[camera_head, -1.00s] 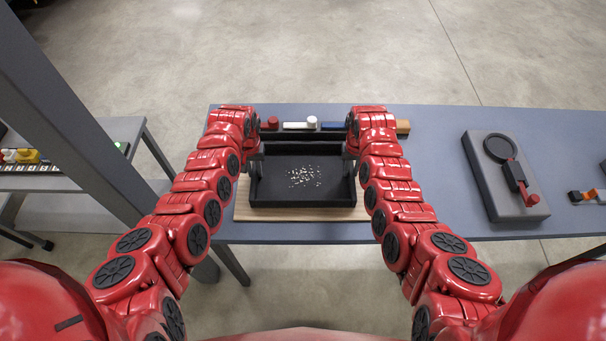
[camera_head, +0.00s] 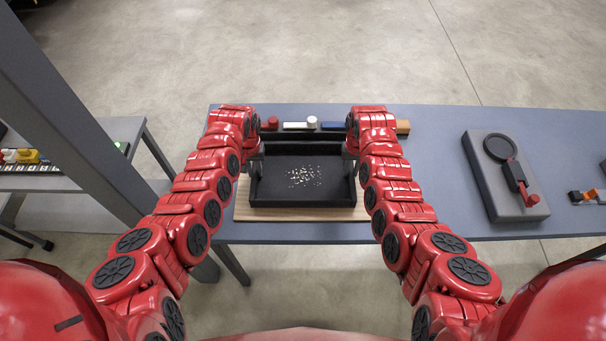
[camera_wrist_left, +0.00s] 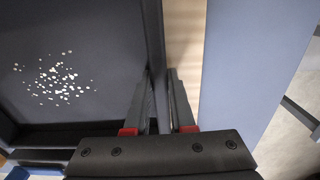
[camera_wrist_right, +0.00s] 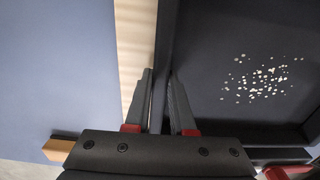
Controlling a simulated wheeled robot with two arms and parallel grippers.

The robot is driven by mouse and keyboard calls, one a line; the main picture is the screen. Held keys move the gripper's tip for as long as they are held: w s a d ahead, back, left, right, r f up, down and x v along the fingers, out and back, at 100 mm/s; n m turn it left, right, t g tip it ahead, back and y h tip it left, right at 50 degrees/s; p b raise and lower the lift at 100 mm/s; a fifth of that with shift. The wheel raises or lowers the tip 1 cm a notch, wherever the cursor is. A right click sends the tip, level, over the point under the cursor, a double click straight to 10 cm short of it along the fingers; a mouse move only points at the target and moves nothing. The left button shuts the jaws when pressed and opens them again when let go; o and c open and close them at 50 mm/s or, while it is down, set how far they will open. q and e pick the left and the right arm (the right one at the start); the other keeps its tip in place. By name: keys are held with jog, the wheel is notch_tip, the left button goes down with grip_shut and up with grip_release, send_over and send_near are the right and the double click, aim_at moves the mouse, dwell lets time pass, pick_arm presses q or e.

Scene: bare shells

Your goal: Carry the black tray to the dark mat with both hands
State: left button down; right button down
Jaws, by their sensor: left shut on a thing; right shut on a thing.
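The black tray (camera_head: 300,214) is a shallow open box with small pale bits on its floor. It is level in the head view, over a pale wooden board; I cannot tell whether it touches it. My left gripper (camera_head: 256,160) is shut on the tray's left wall, and my right gripper (camera_head: 349,160) on its right wall. In the left wrist view the fingers (camera_wrist_left: 161,85) straddle the tray wall (camera_wrist_left: 153,45). In the right wrist view the fingers (camera_wrist_right: 160,85) straddle the opposite wall (camera_wrist_right: 166,40). I cannot make out a dark mat.
The wooden board (camera_head: 300,230) lies on the blue-grey table (camera_head: 430,150). Several small items, including a white one (camera_head: 298,125), line up behind the tray. A grey block with a black ring (camera_head: 490,185) stands at right. A grey post (camera_head: 90,140) rises at left.

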pick_arm(q)
jog(key=shift+r, duration=0.1)
pick_arm(e)
jog(key=shift+r, duration=0.15)
